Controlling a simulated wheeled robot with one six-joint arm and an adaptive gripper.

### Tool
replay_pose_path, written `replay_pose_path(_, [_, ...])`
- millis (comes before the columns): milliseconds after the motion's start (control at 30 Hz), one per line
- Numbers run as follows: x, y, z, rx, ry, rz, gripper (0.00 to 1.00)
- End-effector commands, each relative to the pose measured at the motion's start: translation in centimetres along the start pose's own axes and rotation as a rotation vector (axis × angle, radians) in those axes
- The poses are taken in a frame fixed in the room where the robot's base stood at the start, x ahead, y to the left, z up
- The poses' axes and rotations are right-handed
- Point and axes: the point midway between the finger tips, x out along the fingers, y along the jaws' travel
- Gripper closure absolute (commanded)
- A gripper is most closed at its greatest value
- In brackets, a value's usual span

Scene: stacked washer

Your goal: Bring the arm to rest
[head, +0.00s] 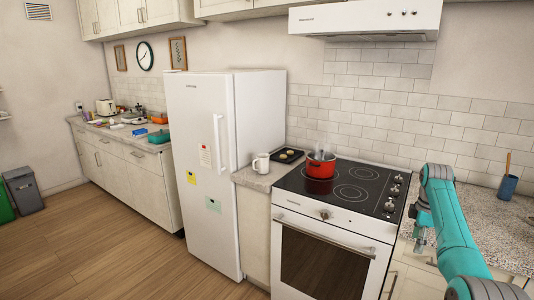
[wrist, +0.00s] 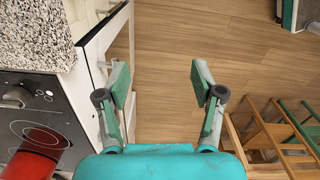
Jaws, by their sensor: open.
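My arm is teal and shows at the right of the head view, reaching up and bent over in front of the counter beside the stove. My gripper (head: 421,240) hangs low at the arm's far end there and looks small. In the wrist view my gripper (wrist: 158,85) is open, its two green-padded fingers wide apart with only wooden floor (wrist: 170,50) between them. It holds nothing. The left finger appears near the white oven front (wrist: 105,50); I cannot tell the exact gap.
A red pot (head: 320,165) stands on the black cooktop (head: 345,187). A white mug (head: 261,163) and a dark tray (head: 287,155) are on the counter by the fridge (head: 200,150).

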Motion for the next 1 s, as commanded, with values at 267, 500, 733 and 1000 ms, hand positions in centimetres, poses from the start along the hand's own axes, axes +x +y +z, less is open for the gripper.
replay_pose_path(267, [9.3,-1.0,-1.9,0.070,0.011,0.074,0.33])
replay_pose_path(500, [19.2,-3.7,-4.0,0.160,0.039,0.176,0.33])
replay_pose_path(733, [27.4,-8.0,-5.5,0.246,0.080,0.269,0.33])
replay_pose_path(1000, [34.9,-14.7,-6.7,0.345,0.145,0.372,0.33])
